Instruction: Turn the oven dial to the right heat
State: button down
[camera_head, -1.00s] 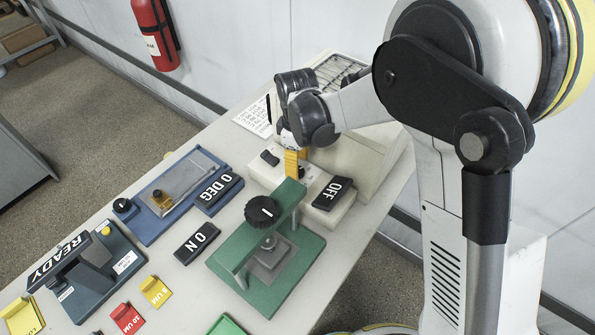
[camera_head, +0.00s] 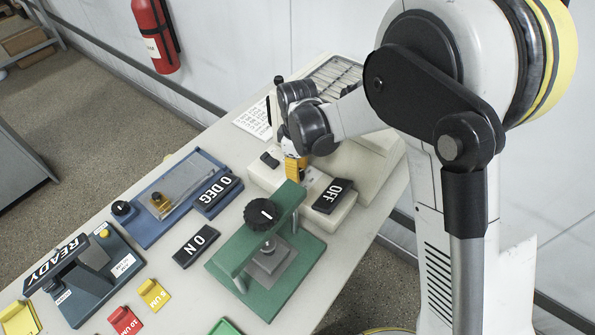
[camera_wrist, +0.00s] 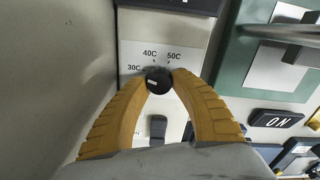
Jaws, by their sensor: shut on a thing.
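The oven dial (camera_wrist: 158,80) is a small black round knob with a short white mark. It sits on a white scale panel (camera_wrist: 140,55) in the wrist view, printed 30C, 40C and 50C. The white mark lies on the dial's left half; its exact reading is hard to tell. My gripper (camera_wrist: 160,72) has its two yellow fingers closed on the dial from both sides. In the head view my gripper (camera_head: 296,172) reaches down at the front of the beige oven (camera_head: 358,160), and its fingers and wrist hide the dial.
A black OFF plate (camera_head: 333,196) is close right of my gripper. A green press (camera_head: 270,275) with a black knob stands in front. A black ON plate (camera_head: 196,245), a blue coater (camera_head: 160,215) and a dark READY stand (camera_head: 95,275) are to the left.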

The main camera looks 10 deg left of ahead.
jog(key=m+b, duration=0.1)
jog(key=m, duration=0.4)
jog(key=shift+w+d+m+b, duration=0.1)
jog(key=shift+m+b, duration=0.35)
jog(key=shift+m, duration=1.75)
jog(key=c, duration=1)
grip_release()
